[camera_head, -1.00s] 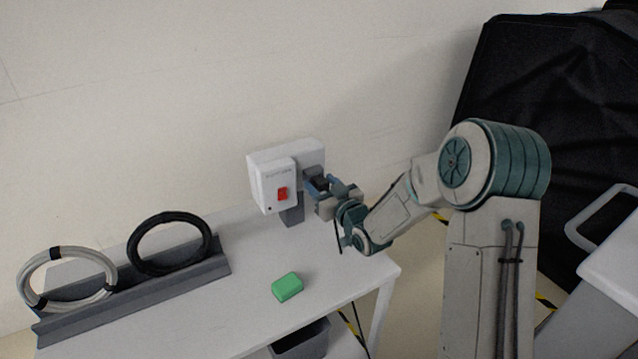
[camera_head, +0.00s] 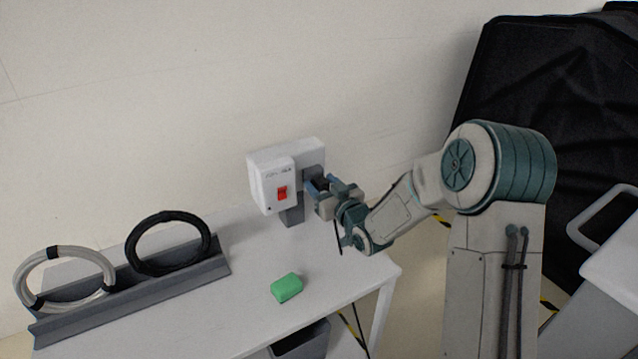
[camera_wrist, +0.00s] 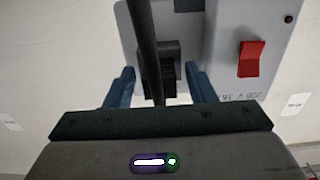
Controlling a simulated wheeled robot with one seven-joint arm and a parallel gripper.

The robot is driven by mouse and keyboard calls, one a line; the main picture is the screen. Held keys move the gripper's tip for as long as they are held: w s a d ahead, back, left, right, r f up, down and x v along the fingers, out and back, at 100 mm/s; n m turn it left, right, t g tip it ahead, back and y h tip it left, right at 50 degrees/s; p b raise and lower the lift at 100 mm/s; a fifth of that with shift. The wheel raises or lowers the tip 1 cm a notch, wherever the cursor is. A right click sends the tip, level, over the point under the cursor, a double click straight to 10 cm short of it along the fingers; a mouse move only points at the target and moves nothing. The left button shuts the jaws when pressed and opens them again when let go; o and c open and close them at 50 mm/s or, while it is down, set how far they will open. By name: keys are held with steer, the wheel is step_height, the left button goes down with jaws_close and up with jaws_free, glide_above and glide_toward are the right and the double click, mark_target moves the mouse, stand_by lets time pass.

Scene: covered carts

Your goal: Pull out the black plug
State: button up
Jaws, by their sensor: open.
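The black plug (camera_wrist: 160,80) sits at the grey socket plate on the white box, between my fingers in the wrist view. Its black cable (camera_wrist: 143,40) crosses the wrist view in front of it and hangs below my gripper in the head view. My gripper (camera_wrist: 160,90) is open, one blue finger on each side of the plug with gaps showing. In the head view my gripper (camera_head: 318,186) is at the right face of the white socket box (camera_head: 268,180) and mostly hides the plug. The box has a red switch (camera_head: 282,193).
The box stands on a grey post (camera_head: 292,215) on a white table (camera_head: 240,262). A green block (camera_head: 286,288) lies near the front. A black cable coil (camera_head: 168,268) and a pale coil (camera_head: 66,300) stand in a grey rack at left. A black cover (camera_head: 560,100) is at right.

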stand_by(0.4)
jaws_close()
steer(key=shift+s+d+b, duration=0.1)
steer(key=shift+b, duration=0.25)
steer(key=shift+b+v, duration=1)
steer(key=shift+v, duration=1.85)
